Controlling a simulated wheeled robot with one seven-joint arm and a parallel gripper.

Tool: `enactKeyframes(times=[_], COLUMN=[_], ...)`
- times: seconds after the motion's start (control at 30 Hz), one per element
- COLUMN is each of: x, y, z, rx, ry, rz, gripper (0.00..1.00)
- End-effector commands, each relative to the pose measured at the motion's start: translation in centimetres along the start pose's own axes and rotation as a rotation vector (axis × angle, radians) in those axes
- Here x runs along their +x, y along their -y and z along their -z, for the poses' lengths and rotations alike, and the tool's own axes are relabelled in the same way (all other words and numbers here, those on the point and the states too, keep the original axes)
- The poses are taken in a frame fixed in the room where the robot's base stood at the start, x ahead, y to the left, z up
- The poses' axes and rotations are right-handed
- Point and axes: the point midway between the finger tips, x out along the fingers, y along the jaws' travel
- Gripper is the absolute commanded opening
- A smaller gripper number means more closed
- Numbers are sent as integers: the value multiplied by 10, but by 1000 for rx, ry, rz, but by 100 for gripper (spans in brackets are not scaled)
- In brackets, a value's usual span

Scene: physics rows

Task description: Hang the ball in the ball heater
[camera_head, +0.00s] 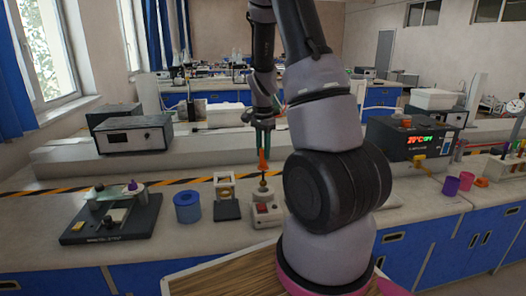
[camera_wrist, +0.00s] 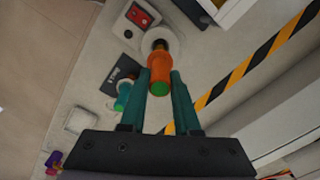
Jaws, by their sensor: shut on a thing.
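The ball's orange handle (camera_head: 263,161) is upright between the teal fingers of my gripper (camera_head: 263,137), which is shut on it. The handle also shows in the wrist view (camera_wrist: 161,72), with a green end facing the camera. The brass-coloured ball (camera_head: 263,184) is below the handle, at the top of the ball heater (camera_head: 268,213). The heater is a white unit with a red switch and a round top. In the wrist view the ball end (camera_wrist: 159,46) overlaps the heater's round top. I cannot tell whether they touch.
A small stand with a black base (camera_head: 227,210) and a blue cylinder (camera_head: 187,207) are left of the heater. A black platform (camera_head: 108,225) is farther left. A box with a red display (camera_head: 412,138) and a purple cup (camera_head: 450,186) are at right.

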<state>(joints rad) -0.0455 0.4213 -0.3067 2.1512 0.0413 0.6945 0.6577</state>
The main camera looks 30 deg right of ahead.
Motion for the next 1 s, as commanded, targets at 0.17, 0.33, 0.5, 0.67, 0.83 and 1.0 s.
enactKeyframes(times=[0.17, 0.33, 0.5, 0.67, 0.83, 1.0], x=[4, 11, 18, 24, 30, 30], y=[0, 0, 0, 0, 0, 0], z=[0, 0, 0, 0, 0, 0], rx=[0, 0, 0, 0, 0, 0], ry=[0, 1, 1, 1, 0, 0], rz=[0, -2, 0, -1, 0, 0], gripper=[0, 0, 0, 0, 0, 0])
